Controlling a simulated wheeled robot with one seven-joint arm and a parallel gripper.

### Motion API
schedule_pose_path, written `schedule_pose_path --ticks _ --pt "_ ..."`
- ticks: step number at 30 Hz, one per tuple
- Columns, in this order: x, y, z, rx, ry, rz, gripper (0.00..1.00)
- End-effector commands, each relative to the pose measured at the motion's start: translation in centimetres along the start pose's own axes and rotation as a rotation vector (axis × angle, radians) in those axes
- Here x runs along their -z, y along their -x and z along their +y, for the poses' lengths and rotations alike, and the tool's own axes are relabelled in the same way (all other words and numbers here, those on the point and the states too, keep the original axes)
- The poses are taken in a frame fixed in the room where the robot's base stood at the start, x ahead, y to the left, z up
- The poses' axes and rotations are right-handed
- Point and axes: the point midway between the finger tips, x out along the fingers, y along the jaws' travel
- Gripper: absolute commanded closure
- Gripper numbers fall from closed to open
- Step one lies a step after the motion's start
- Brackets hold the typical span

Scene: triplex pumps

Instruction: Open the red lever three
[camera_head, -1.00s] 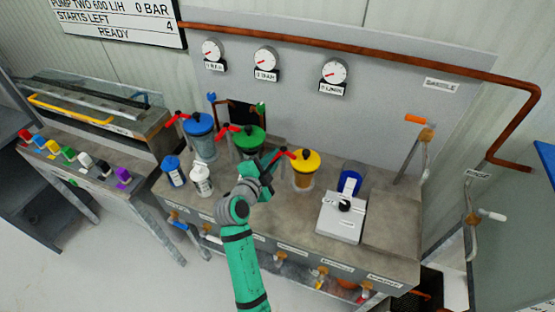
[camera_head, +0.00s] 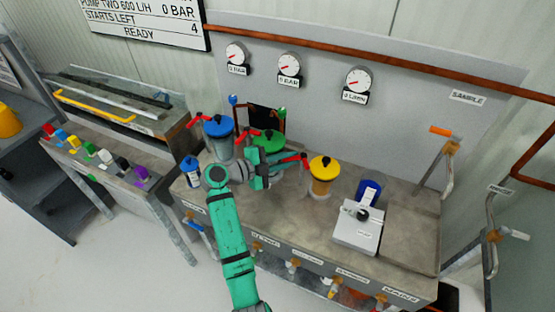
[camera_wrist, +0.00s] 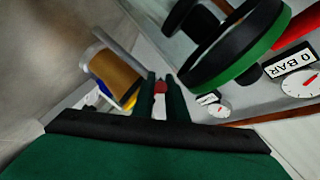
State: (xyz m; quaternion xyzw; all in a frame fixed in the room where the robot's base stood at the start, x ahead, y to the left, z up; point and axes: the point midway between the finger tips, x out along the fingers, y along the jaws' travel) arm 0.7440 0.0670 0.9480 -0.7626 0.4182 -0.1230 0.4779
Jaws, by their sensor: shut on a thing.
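The third red lever (camera_head: 296,159) runs toward the yellow-lidded pot (camera_head: 325,172), between it and the green-lidded pot (camera_head: 268,141). My gripper (camera_head: 281,168) is at the left end of this lever, beside the green-lidded pot. In the wrist view, the two dark green fingers of my gripper (camera_wrist: 162,90) are shut on a small red part of the lever (camera_wrist: 159,87). The amber pot (camera_wrist: 113,76) is left of the fingers there, and the round green lid (camera_wrist: 245,50) is at upper right. Most of the lever is hidden in the wrist view.
Two other red levers, one by the blue-lidded pot (camera_head: 218,128) and one by the green-lidded pot, are close to my arm. A white box (camera_head: 358,228) stands right on the bench. Gauges (camera_head: 289,64) hang on the back panel.

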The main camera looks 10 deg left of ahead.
Motion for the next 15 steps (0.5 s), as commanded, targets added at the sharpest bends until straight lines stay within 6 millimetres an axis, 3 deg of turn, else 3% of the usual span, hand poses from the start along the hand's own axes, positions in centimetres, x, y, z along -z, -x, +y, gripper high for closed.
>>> schedule_pose_path --ticks 15 --pt "0.37 -0.66 0.18 -0.016 -0.005 0.023 1.00"
